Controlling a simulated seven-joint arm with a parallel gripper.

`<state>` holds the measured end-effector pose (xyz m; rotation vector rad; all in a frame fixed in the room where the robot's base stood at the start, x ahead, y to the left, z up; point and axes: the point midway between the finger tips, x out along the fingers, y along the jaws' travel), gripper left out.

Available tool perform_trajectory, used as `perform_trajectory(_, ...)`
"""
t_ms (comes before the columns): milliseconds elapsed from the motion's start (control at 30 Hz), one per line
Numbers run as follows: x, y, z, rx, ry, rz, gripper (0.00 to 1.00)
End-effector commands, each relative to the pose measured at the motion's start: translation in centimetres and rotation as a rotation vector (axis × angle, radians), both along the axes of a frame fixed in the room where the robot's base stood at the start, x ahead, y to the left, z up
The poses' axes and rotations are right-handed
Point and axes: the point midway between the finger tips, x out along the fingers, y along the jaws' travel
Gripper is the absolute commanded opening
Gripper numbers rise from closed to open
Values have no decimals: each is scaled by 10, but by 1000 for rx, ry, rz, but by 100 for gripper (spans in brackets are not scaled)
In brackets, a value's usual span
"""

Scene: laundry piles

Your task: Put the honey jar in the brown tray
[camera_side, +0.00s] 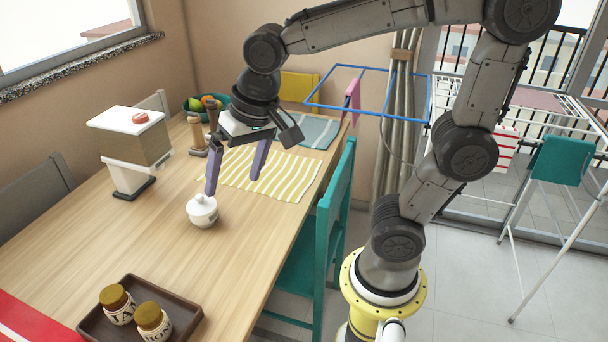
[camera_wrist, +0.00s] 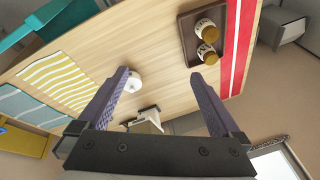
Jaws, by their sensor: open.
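The honey jar (camera_side: 153,321), with a gold lid and a label partly reading "HON", stands upright in the brown tray (camera_side: 187,303) at the front of the table. A similar jar labelled "JAM" (camera_side: 117,304) stands beside it in the tray. The tray (camera_wrist: 187,40) and both jars also show at the top of the wrist view, with the honey jar (camera_wrist: 204,28) the upper one. My gripper (camera_side: 234,184) is open and empty, well away from the tray. Its fingers are near the white lidded bowl (camera_side: 202,211); I cannot tell whether one touches it.
A white and brown dispenser (camera_side: 133,150) stands left of my gripper. A striped mat (camera_side: 265,173), pepper mills (camera_side: 197,132) and a fruit bowl (camera_side: 222,102) are farther back. A teal chair (camera_side: 335,220) stands at the right edge. A red cloth (camera_side: 30,320) lies left of the tray.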

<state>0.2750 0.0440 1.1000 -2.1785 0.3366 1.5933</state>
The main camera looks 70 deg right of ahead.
Motion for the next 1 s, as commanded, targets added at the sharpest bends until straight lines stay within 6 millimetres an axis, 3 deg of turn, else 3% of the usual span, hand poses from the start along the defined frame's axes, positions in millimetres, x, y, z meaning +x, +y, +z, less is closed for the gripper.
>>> perform_trajectory(100, -48, -23, 6, -76, -84, 160, 100)
perform_trajectory(200, -78, -34, 2, -142, -132, 276, 100)
perform_trajectory(333, -102, -42, -4, -207, -168, 377, 100)
perform_trajectory(500, -112, -44, -9, -238, -181, 426, 100)
perform_trajectory(1000, -111, -44, -9, -238, -180, 427, 100)
